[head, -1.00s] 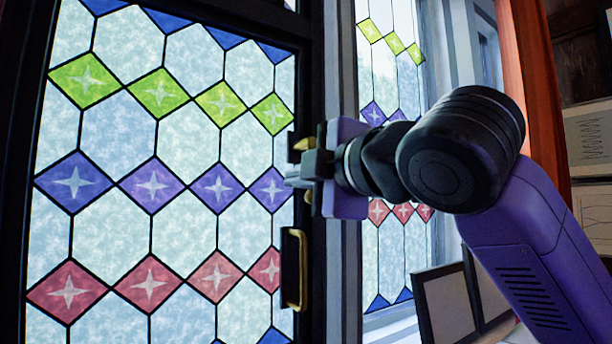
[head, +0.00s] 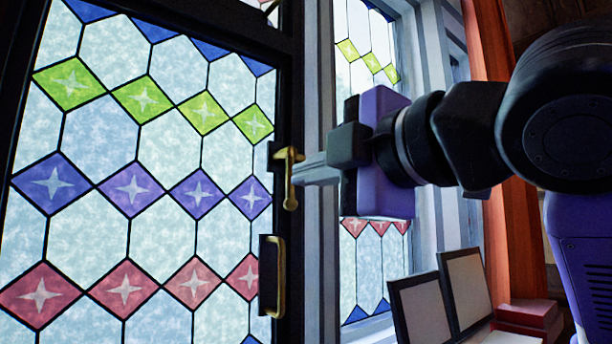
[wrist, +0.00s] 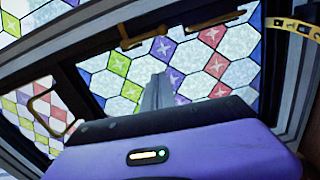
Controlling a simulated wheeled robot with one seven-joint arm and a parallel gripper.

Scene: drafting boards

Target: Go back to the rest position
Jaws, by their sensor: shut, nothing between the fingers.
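My gripper (head: 306,172) points left in the head view, its fingers together and empty. Its fingertips end beside a brass latch (head: 290,178) on the black window frame (head: 292,60); I cannot tell whether they touch it. In the wrist view the shut fingers (wrist: 157,92) stand up in front of patterned glass. The stained-glass window (head: 125,225) has green, purple and red diamonds with pale stars. A brass pull handle (head: 276,275) sits on its frame below the latch.
A second patterned window (head: 365,265) stands behind my gripper. Framed boards (head: 424,312) and red books (head: 528,316) are at the lower right, near an orange curtain (head: 512,225). The wrist view shows a brass handle (wrist: 45,108) at left and a yellow curved strip (wrist: 295,25) at right.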

